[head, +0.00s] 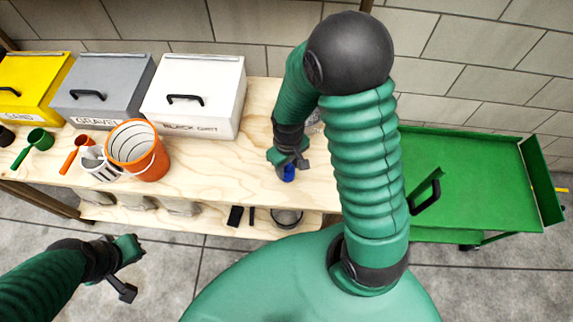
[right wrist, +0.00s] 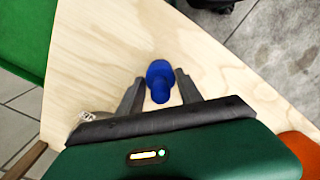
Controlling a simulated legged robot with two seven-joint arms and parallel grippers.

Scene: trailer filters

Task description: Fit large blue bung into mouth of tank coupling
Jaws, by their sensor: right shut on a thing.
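The blue bung (head: 288,173) is at the front right part of the wooden bench. My right gripper (head: 290,162) is over it, with its fingers on either side. In the right wrist view the bung (right wrist: 160,78) shows between the two finger tips of my right gripper (right wrist: 158,92), which is shut on it. I cannot tell whether the bung touches the bench. My left gripper (head: 132,268) is open and empty, low in front of the bench over the floor. I cannot make out the tank coupling; my right arm hides part of the bench.
On the wooden bench (head: 215,172) stand yellow, grey and white lidded bins (head: 195,98), an orange bucket (head: 140,150), a white container (head: 98,163) and scoops. A metal bowl (head: 287,219) sits on the lower shelf. A green cart (head: 470,185) stands to the right.

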